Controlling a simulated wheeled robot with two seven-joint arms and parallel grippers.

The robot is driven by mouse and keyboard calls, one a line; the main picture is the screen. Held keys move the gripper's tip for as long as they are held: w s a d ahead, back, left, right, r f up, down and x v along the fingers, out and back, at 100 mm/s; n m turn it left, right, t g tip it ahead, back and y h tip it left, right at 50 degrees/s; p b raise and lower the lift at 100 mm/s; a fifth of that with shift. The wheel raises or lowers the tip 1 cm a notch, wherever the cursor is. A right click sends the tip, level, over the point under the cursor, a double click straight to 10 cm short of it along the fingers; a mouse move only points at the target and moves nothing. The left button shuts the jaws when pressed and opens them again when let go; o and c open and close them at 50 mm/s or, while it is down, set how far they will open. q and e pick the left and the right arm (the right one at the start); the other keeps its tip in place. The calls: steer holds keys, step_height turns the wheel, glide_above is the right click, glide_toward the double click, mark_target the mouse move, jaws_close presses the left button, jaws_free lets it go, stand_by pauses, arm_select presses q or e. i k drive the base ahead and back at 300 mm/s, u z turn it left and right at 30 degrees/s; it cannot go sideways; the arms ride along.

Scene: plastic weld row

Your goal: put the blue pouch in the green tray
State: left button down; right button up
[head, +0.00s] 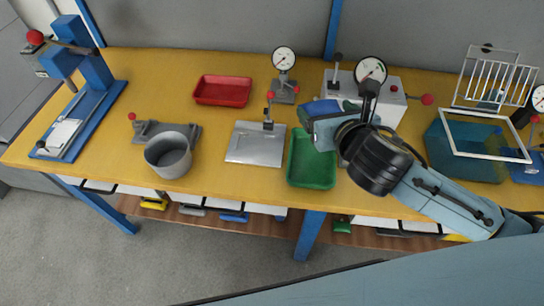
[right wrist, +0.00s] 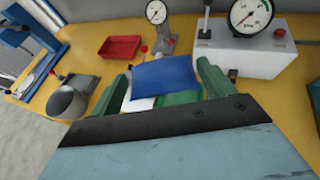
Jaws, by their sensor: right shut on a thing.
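The blue pouch (head: 322,105) is held by my right gripper (head: 318,115), which is shut on it. In the right wrist view the pouch (right wrist: 165,77) lies between the two fingers (right wrist: 163,88). The green tray (head: 312,172) sits on the yellow bench near its front edge. In the head view the gripper and pouch overlap the tray's far end; the pouch appears raised above the bench. The arm covers the tray's far right corner. My left gripper is not in view.
A metal plate fixture (head: 255,145) stands just left of the tray. A dial gauge stand (head: 284,75) and a grey gauge box (head: 392,112) stand behind. A red tray (head: 223,90) and a grey pot (head: 168,156) are further left. A teal bin (head: 470,160) is at right.

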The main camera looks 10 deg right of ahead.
mark_target(311, 161)
steer(key=u, duration=3)
steer(key=k, duration=1.15)
steer(key=z, duration=1.95)
